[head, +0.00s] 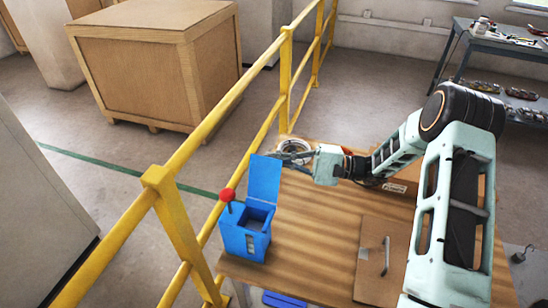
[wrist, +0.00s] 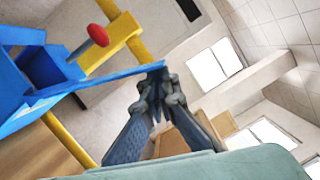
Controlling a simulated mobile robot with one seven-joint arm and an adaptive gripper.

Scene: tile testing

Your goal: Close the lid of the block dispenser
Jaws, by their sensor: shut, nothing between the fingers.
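The blue block dispenser (head: 243,239) stands at the left end of the wooden table. Its lid (head: 264,178) is open and stands up nearly vertical from the box. A red ball knob (head: 227,194) sticks up at the box's left side; it also shows in the wrist view (wrist: 98,35). My gripper (head: 281,156) is shut and empty, at the height of the lid's top edge and on its far right side. In the wrist view the fingertips (wrist: 157,72) are right by the end of the lid (wrist: 110,77), seen nearly edge-on; I cannot tell whether they touch.
A yellow railing (head: 190,146) runs close along the table's left side. A round metallic object (head: 294,146) is behind my gripper. A brown panel with a handle (head: 372,262) lies on the table (head: 312,229). Bare tabletop lies between the dispenser and panel.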

